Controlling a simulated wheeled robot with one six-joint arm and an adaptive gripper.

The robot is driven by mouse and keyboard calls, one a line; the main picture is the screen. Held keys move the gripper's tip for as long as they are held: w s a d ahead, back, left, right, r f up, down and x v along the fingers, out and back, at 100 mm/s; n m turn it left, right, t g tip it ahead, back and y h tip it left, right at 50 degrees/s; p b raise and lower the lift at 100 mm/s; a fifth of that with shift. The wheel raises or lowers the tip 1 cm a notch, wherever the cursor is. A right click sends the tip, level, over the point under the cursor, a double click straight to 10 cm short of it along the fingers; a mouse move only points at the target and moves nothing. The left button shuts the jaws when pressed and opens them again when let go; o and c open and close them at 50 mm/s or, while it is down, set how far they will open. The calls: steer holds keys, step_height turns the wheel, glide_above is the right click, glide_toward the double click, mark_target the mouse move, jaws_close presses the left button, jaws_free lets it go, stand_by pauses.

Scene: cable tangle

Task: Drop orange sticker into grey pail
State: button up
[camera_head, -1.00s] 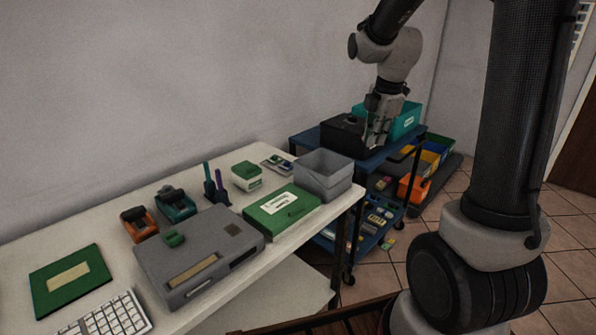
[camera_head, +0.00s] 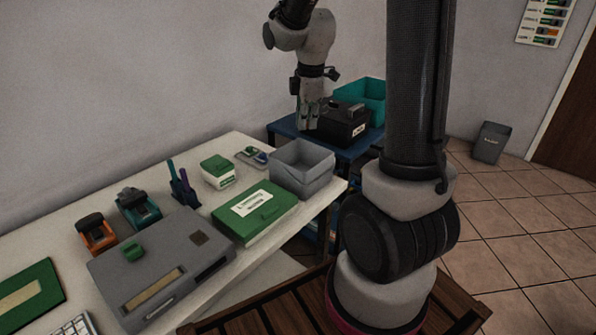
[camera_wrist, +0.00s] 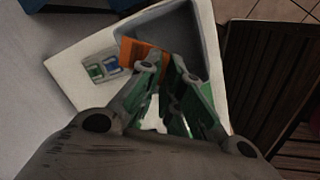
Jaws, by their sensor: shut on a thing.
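My gripper (camera_head: 311,122) hangs fingers-down behind the desk's far end, beside a black box in the head view. In the wrist view its fingers (camera_wrist: 164,64) are close together, shut on a flat orange piece, the orange sticker (camera_wrist: 136,51), at the tips. The sticker cannot be made out in the head view. A dark grey pail (camera_head: 491,143) with a small label stands on the floor by the far wall, well right of my gripper. A separate open grey box (camera_head: 303,182) sits on the desk corner; it also shows in the wrist view (camera_wrist: 216,67).
The white desk (camera_head: 118,178) carries a grey case (camera_head: 215,262), a green labelled box (camera_head: 265,207) and tape dispensers. A blue cart (camera_head: 283,129) holds the black box (camera_head: 340,130) and a teal bin (camera_head: 370,92). Tiled floor (camera_head: 540,220) lies clear before the pail.

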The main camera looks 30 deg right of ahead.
mark_target(307, 127)
steer(key=shift+s+x, duration=0.15)
steer(key=shift+x, duration=0.7)
steer(key=shift+s+x, duration=0.15)
steer(key=shift+x, duration=0.65)
steer(key=o, duration=0.7)
steer(key=v, duration=1.2)
